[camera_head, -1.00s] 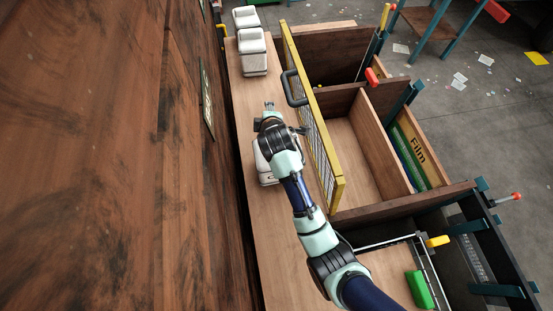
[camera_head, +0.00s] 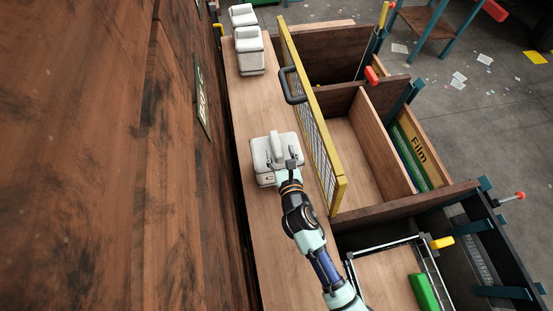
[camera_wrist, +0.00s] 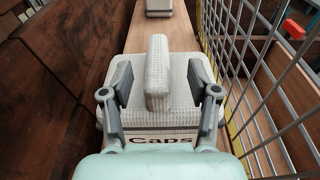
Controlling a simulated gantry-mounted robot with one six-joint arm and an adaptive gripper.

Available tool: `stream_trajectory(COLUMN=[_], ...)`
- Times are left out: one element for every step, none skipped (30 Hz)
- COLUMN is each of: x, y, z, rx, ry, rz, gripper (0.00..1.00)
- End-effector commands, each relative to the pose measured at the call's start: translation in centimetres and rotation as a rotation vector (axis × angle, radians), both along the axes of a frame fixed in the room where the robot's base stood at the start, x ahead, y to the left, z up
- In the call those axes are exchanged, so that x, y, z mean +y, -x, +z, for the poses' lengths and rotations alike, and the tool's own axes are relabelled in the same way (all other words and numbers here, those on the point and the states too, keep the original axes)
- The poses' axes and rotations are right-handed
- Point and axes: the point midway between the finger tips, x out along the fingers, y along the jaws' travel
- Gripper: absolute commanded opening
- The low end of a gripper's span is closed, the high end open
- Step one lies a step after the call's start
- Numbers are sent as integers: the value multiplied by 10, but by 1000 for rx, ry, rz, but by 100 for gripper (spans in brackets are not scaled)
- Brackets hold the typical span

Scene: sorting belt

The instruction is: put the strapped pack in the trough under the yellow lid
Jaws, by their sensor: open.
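A pale grey-white pack (camera_head: 262,158) with a raised upright ridge on top lies on the wooden belt. It also shows in the wrist view (camera_wrist: 178,118), with "Caps" lettering on its near side. My gripper (camera_head: 285,160) is open over the pack. The yellow-framed mesh lid (camera_head: 316,118) stands steeply upright between belt and trough, with a dark handle. The trough's wooden floor (camera_head: 350,160) shows bare beyond it.
Two more pale packs (camera_head: 249,52) (camera_head: 242,15) lie farther up the belt (camera_head: 245,105). A wall of dark wood (camera_head: 100,150) runs along the left. Other compartments lie right, one with a "Film" board (camera_head: 419,150), and a green block (camera_head: 422,290) sits in the nearest bay.

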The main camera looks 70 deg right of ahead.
Motion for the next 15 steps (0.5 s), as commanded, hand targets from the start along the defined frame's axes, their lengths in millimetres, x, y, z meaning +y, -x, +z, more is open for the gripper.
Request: stream_trajectory(x=[-2, -5, -10, -14, -18, -23, -28, -31, -35, -37, -38, -39, -40, -39, -39], y=[-2, -4, -8, -12, -15, -20, -22, -24, -27, -28, -29, -30, -30, -30, -30], z=[-2, -3, -6, -8, -11, -13, -13, -14, -15, -16, -16, -16, -16, -16, -16], rx=[1, -1, -1, -1, -1, 0, -1, -1, -2, -1, -1, -1, -1, -1, -1], ry=[-1, -1, 0, -1, -1, -1, 0, 0, 0, -2, -2, -2, -2, -2, -2], rz=[0, 0, 0, 0, 0, -1, -1, -1, -1, -1, -1, 0, 0, 0, 0], gripper=[60, 60, 60, 60, 60, 60, 60, 60, 60, 60, 60, 60, 60, 60, 60])
